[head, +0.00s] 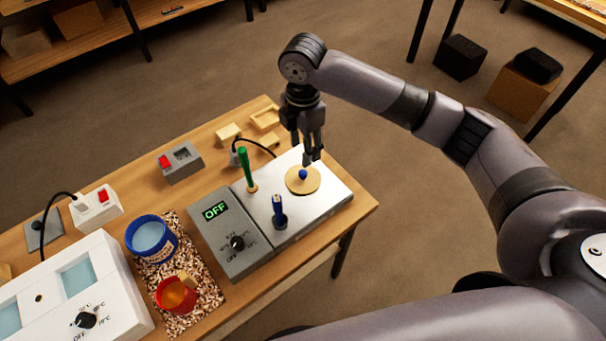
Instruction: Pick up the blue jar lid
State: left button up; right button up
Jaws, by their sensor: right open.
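A round tan lid (298,186) with a blue knob (303,174) lies on the metal top of the grey hot plate. I take it for the blue jar lid, from its knob colour. My right gripper (310,157) points down just above the knob, with its fingers open. The picture is too small to tell whether a finger touches the knob. A blue jar (137,246) with pale blue contents stands open on a speckled mat, left of the hot plate. My left gripper is out of view.
The hot plate's metal top (325,200) also bears a green-handled tool (244,165) and a blue-handled tool (278,207), both upright. A red jar (163,298) stands on the speckled mat (205,290). A white heater unit (115,290) is at the left.

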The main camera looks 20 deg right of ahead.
aim_at(303, 172)
jog(key=f, duration=0.3)
jog(key=shift+w+f, duration=0.3)
jog(key=shift+f, duration=0.05)
jog(key=shift+f+p, duration=0.3)
jog(key=shift+f, duration=0.4)
jog(key=shift+s+f, duration=0.15)
notch_tip(303, 172, down, 5)
jog(key=shift+d+r+p, duration=0.1)
jog(key=shift+r+p, duration=0.1)
jog(key=shift+p, duration=0.55)
jog(key=shift+f, duration=0.2)
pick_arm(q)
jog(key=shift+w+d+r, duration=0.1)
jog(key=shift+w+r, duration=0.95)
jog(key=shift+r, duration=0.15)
pick_arm(e)
jog(key=shift+c, duration=0.3)
jog(key=c, duration=0.5)
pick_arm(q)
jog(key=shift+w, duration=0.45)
pick_arm(e)
grip_shut()
